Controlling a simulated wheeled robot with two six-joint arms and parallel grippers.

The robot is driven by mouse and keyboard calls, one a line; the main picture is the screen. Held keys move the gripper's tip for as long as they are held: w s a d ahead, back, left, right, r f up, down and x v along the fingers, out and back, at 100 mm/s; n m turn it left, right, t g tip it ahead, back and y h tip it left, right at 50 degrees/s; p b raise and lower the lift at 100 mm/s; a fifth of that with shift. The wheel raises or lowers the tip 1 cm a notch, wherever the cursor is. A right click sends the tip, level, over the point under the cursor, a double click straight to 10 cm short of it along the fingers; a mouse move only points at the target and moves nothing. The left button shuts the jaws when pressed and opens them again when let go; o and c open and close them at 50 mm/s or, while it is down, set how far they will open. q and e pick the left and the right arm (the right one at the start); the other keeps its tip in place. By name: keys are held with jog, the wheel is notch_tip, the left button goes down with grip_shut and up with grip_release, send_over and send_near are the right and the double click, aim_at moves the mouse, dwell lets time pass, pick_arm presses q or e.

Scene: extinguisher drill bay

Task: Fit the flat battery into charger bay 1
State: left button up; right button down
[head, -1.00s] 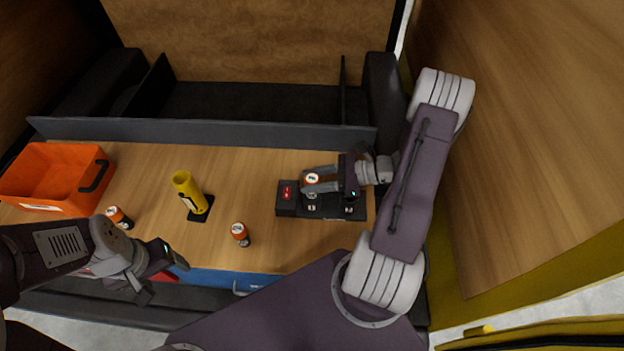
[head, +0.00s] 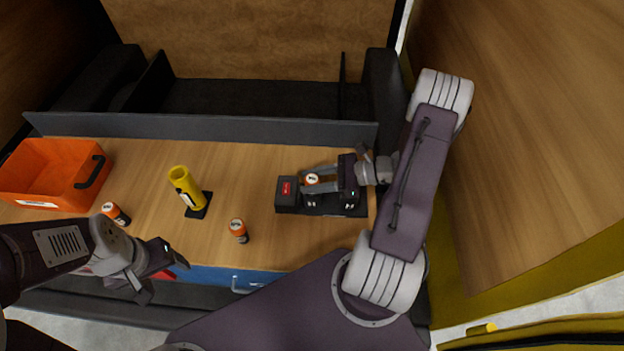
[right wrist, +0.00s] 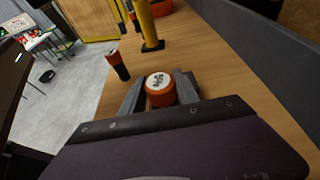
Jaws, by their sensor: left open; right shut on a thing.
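My right gripper (head: 317,181) is shut on an orange battery with a white top (head: 312,179). In the right wrist view the held battery (right wrist: 160,88) stands between the two fingers, its marked top facing the camera. The black charger (head: 288,196), with a red display at its left end, lies under the right gripper. The gripper hides part of the charger, and I cannot tell whether the battery's foot is inside a bay. My left gripper (head: 158,273) is open and empty near the table's front edge, well left of the charger.
An orange-and-black battery (head: 238,231) stands on the table left of the charger. Another battery (head: 115,213) stands near the orange crate (head: 45,187). A yellow tube (head: 184,187) stands on a black base. A dark rail (head: 200,128) runs along the back.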

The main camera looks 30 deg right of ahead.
jog(key=shift+f+b, duration=0.75)
jog(key=shift+f, duration=0.3)
jog(key=c, duration=0.8)
grip_release()
jog(key=shift+c, duration=0.2)
jog(key=b+v, duration=0.2)
jog(key=v, duration=0.7)
